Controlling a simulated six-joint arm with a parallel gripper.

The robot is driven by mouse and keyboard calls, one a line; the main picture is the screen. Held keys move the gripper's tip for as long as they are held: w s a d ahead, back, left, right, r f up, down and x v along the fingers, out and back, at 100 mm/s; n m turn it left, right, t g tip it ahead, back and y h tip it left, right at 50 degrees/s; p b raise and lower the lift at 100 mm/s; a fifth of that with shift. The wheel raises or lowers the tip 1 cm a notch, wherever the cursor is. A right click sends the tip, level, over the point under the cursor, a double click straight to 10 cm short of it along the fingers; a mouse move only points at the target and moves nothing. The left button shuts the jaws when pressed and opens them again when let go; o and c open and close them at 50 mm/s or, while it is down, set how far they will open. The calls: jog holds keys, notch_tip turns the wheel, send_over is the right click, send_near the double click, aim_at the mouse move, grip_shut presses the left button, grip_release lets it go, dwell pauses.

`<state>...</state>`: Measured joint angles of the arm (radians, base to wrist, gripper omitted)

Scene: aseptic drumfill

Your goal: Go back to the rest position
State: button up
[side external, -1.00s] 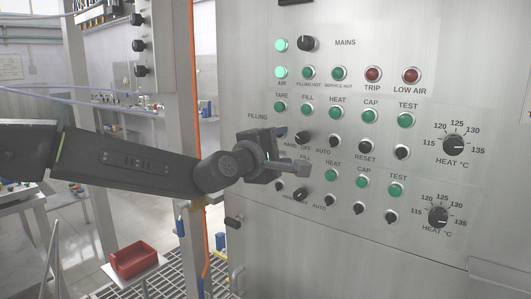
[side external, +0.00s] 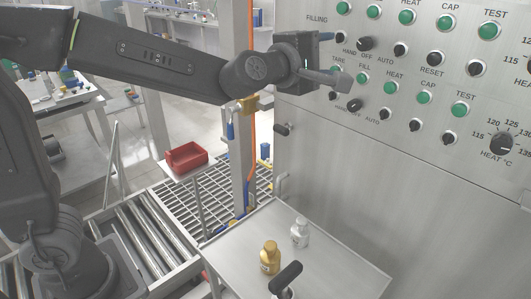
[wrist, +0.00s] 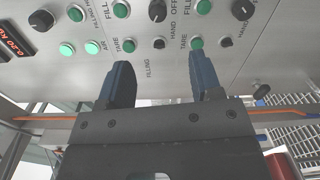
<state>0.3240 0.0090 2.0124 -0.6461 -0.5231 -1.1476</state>
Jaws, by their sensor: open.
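My gripper (side external: 328,62) is in front of the left part of the steel control panel (side external: 340,160), close to the FILLING rows of knobs and green buttons. In the wrist view my gripper (wrist: 162,72) shows two blue-grey fingers spread apart with nothing between them. Behind the fingers are green buttons and a black selector knob (wrist: 157,10). I see no finger around a knob; whether a fingertip touches the panel I cannot tell. My gripper hides part of the panel's left side in the side view.
A steel table (side external: 345,262) below holds a gold bottle (side external: 270,258), a silver bottle (side external: 300,232) and a black-handled item (side external: 285,278). A roller conveyor (side external: 150,235), a red bin (side external: 184,158) and an upright post (side external: 240,150) stand left. Space between gripper and table is open.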

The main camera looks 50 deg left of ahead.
jog(key=s+a+f+m+g, duration=0.3)
jog(key=s+f+m+g, duration=0.1)
jog(key=s, duration=0.5)
jog(key=s+a+f+m+g, duration=0.3)
jog(key=s+f+m, duration=0.3)
jog(key=s+m, duration=0.3)
jog(key=s+a+f+m+g, duration=0.4)
jog(key=s+f+m+g, duration=0.1)
jog(key=s, duration=0.5)
jog(key=shift+s+f+m, duration=0.15)
jog(key=shift+f+m, duration=0.2)
jog(key=shift+m, duration=0.45)
